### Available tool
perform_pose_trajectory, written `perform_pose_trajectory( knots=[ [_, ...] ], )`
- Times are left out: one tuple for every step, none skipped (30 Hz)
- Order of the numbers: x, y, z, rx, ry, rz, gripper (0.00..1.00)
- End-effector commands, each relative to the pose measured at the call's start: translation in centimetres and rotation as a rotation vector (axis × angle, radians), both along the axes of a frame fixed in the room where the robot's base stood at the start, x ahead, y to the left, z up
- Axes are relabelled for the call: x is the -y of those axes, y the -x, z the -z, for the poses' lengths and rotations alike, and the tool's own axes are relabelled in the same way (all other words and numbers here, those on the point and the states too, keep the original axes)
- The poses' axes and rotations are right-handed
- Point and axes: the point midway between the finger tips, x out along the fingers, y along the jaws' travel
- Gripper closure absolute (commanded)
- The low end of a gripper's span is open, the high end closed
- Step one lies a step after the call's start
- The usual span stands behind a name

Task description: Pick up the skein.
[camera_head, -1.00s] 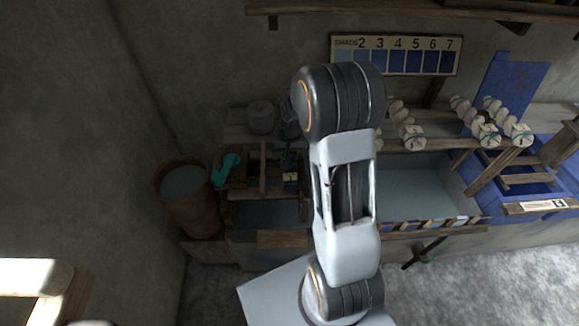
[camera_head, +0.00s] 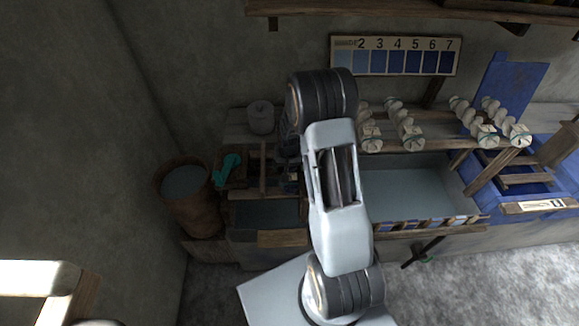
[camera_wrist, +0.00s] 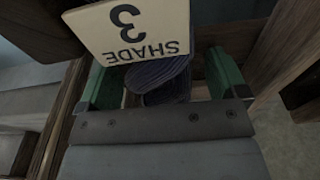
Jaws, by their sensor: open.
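In the wrist view a dark blue skein (camera_wrist: 166,84) lies between the two green fingers of my gripper (camera_wrist: 163,68). A cream tag (camera_wrist: 130,32) reading "SHADE 3", upside down in the picture, covers part of the skein. The fingers stand apart, one on each side of the skein. I cannot tell whether either finger touches it. In the head view my own arm hides the gripper and this skein.
Several white skeins (camera_head: 411,139) sit on a wooden rack in the head view. A pale vat (camera_head: 415,190) is below them. A barrel (camera_head: 190,200), a teal-handled thing (camera_head: 227,170) and a grey pot (camera_head: 261,117) are left. A shade board (camera_head: 396,56) hangs behind.

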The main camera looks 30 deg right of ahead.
Motion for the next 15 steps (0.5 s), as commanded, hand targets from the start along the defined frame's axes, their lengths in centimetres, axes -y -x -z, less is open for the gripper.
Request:
perform_pose_trajectory(
  knots=[
    [0.00, -0.01, -0.02, 0.000, 0.000, 0.000, 0.08],
    [0.00, 0.00, -0.02, 0.000, 0.000, 0.000, 0.08],
    [0.01, 0.01, -0.02, 0.000, 0.000, 0.000, 0.11],
    [0.01, 0.01, -0.03, 0.000, 0.000, 0.000, 0.14],
    [0.01, 0.01, -0.03, 0.000, 0.000, 0.000, 0.17],
    [0.01, 0.01, -0.03, 0.000, 0.000, 0.000, 0.21],
    [0.00, 0.02, -0.03, 0.000, 0.000, 0.000, 0.24],
    [0.01, 0.01, -0.04, 0.000, 0.000, 0.000, 0.27],
    [0.00, 0.02, -0.04, 0.000, 0.000, 0.000, 0.31],
    [0.00, 0.02, -0.04, 0.000, 0.000, 0.000, 0.33],
    [0.00, 0.02, -0.04, 0.000, 0.000, 0.000, 0.36],
    [0.00, 0.02, -0.04, 0.000, 0.000, 0.000, 0.40],
    [0.00, 0.02, -0.04, 0.000, 0.000, 0.000, 0.43],
    [0.00, 0.02, -0.04, 0.000, 0.000, 0.000, 0.46],
    [0.00, 0.02, -0.05, -0.001, 0.000, 0.000, 0.50]
  ],
)
